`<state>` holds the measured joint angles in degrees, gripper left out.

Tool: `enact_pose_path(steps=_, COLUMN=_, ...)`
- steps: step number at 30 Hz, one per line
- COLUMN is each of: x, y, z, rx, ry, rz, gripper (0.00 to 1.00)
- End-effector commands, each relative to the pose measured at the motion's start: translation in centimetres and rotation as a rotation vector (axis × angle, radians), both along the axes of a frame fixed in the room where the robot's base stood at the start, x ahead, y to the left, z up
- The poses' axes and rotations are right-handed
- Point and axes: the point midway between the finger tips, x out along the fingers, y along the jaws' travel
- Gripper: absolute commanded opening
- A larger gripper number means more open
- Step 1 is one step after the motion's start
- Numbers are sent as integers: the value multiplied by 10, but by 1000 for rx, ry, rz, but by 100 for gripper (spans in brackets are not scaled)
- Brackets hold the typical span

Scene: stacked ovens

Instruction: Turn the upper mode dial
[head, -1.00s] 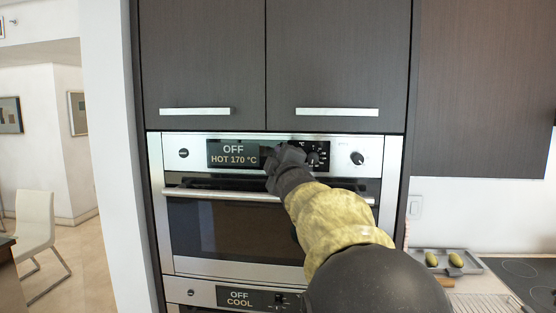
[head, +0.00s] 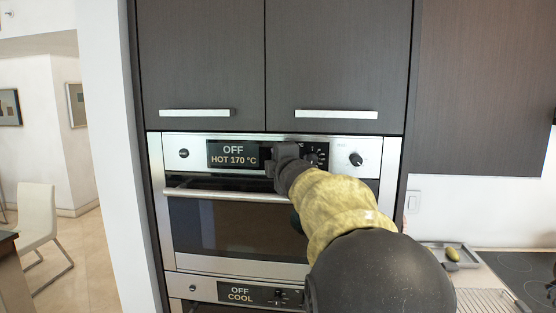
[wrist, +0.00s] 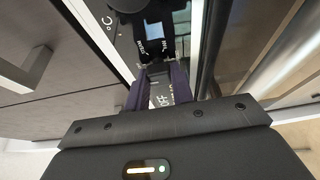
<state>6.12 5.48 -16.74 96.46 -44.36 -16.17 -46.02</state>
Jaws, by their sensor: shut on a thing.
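The upper oven's control panel (head: 370,150) runs across the oven top. Its display (head: 233,154) reads OFF and HOT 170 °C. My gripper (head: 285,153) is at the panel just right of this display, shut on the upper mode dial. The gripper hides the dial in the head view, so its pointer cannot be read. In the wrist view, my gripper's fingers (wrist: 160,77) close in at the dark dial area, with small white markings just beyond the tips. Another black knob (head: 317,156) shows to the gripper's right.
A round dial (head: 356,159) is at the panel's right end and a small one (head: 183,153) at its left. The oven handle bar (head: 225,195) runs below the panel. A lower oven display (head: 240,295) reads OFF and COOL. Cabinet handles (head: 336,114) are above.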

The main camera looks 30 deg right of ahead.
Motion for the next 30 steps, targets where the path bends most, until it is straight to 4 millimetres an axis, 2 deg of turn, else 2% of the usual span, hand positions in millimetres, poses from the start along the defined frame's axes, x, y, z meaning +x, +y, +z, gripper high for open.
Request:
enact_pose_path(steps=2, x=1, y=0, z=-3, rx=-2, ry=6, rz=0, gripper=1)
enact_pose_path(steps=3, x=1, y=0, z=-3, rx=-2, ry=6, rz=0, gripper=26)
enact_pose_path(steps=6, x=0, y=0, z=-3, rx=-1, ry=5, rz=0, gripper=45)
enact_pose_path(steps=19, x=-6, y=1, z=-1, rx=-1, ry=0, rz=0, gripper=45)
enact_pose_path(steps=23, x=-20, y=4, z=-1, rx=0, ry=-1, rz=0, gripper=45)
enact_pose_path(steps=30, x=-57, y=12, z=-1, rx=0, ry=-2, rz=1, gripper=45)
